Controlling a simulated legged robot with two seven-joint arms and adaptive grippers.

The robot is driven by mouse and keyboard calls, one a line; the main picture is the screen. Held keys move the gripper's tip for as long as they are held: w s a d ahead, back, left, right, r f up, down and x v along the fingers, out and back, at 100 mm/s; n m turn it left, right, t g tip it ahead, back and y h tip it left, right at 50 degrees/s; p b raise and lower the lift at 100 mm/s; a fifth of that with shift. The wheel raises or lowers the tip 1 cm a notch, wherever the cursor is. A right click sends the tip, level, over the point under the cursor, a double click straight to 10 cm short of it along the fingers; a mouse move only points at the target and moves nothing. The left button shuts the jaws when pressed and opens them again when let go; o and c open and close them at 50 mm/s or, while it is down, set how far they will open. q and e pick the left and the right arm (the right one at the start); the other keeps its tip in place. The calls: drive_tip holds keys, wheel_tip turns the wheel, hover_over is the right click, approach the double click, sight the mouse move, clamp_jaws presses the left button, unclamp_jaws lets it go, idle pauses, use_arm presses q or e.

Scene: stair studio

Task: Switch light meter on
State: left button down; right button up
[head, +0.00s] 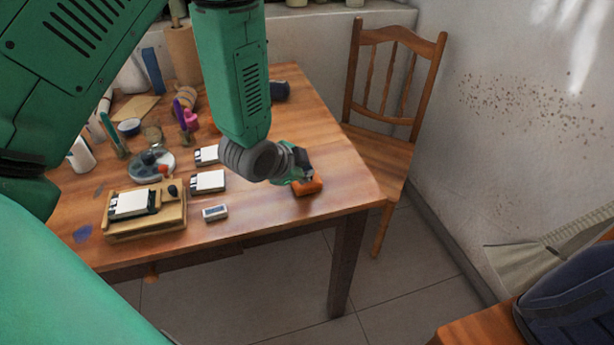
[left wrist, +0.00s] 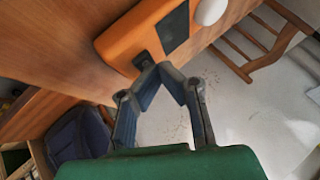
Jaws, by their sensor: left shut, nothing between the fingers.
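The light meter is an orange device (head: 308,188) near the right front corner of the wooden table, partly hidden by my left gripper. In the left wrist view the orange body (left wrist: 122,40) shows a dark screen (left wrist: 174,28) and a white dome (left wrist: 210,11). My left gripper (head: 305,168) is shut and empty, right at the meter. In the left wrist view its fingertips (left wrist: 158,68) meet at the edge of the orange body, beside a small dark part (left wrist: 143,60). I cannot tell whether they touch it. My right gripper is not in view.
The table (head: 265,222) holds a small grey device (head: 215,212), white-topped boxes (head: 208,181), a wooden tray (head: 146,232) and clutter at the left. A wooden chair (head: 375,150) stands behind the right edge. A blue bag (head: 575,300) is at the lower right.

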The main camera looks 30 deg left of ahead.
use_arm(q)
drive_tip(key=shift+f, duration=0.25)
drive_tip(key=shift+r, duration=0.15)
idle(0.3)
drive_tip(key=shift+r+p, duration=0.7)
drive_tip(key=shift+r, duration=0.05)
wheel_tip(320, 180, up, 5)
drive_tip(key=p, duration=0.4)
drive_tip(key=shift+p, duration=0.3)
drive_tip(key=shift+f, duration=0.1)
